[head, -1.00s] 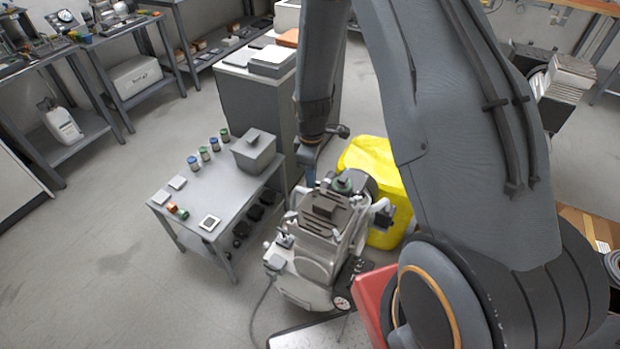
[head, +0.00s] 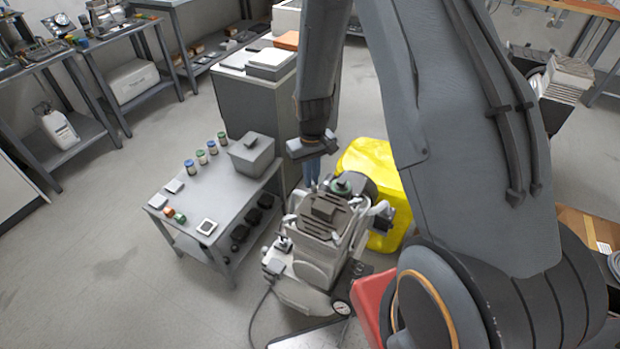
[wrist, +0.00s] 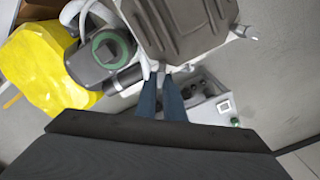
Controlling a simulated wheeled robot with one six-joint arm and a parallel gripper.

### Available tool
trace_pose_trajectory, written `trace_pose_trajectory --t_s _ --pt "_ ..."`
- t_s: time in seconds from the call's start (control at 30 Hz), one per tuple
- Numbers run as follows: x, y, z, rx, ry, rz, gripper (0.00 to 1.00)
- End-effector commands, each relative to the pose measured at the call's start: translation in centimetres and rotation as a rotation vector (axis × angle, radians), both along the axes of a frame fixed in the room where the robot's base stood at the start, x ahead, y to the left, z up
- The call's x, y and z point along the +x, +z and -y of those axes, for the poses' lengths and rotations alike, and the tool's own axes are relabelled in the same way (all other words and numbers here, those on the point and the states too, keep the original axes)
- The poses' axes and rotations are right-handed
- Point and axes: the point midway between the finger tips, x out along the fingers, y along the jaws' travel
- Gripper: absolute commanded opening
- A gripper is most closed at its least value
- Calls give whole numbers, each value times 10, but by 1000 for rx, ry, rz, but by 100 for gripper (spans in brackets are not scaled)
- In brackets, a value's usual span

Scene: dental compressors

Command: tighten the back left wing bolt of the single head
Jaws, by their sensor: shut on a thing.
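The compressor unit (head: 318,218) with a ribbed grey cover stands at the lower middle of the head view; its cover (wrist: 185,22) fills the top of the wrist view. A round dark part with a green ring (wrist: 108,48) sits beside it. My gripper (wrist: 162,82), with blue fingers, points down at the cover's edge beside this part. In the head view my gripper (head: 312,182) is at the unit's far side. The fingers are shut on a small pale piece at the edge, seemingly the wing bolt, mostly hidden between them. A pale winged fitting (wrist: 242,32) shows at another corner.
A yellow draped thing (head: 375,165) stands close behind the unit. A grey table (head: 190,205) with jars and a grey bin (head: 252,155) stands to the left. A red thing (head: 372,295) is near the front right. Open floor lies at left.

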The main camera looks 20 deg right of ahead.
Motion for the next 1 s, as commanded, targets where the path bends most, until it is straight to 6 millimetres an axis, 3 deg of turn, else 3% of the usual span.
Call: trace_pose_trajectory --t_s 0.3,0.87,0.9,1.0 --pt "-1 0 2 0 -130 -2 0" --pt "-1 0 2 0 -159 -3 0" --pt "-1 0 2 0 -159 -3 12" --pt "-1 0 1 0 -159 -2 27"
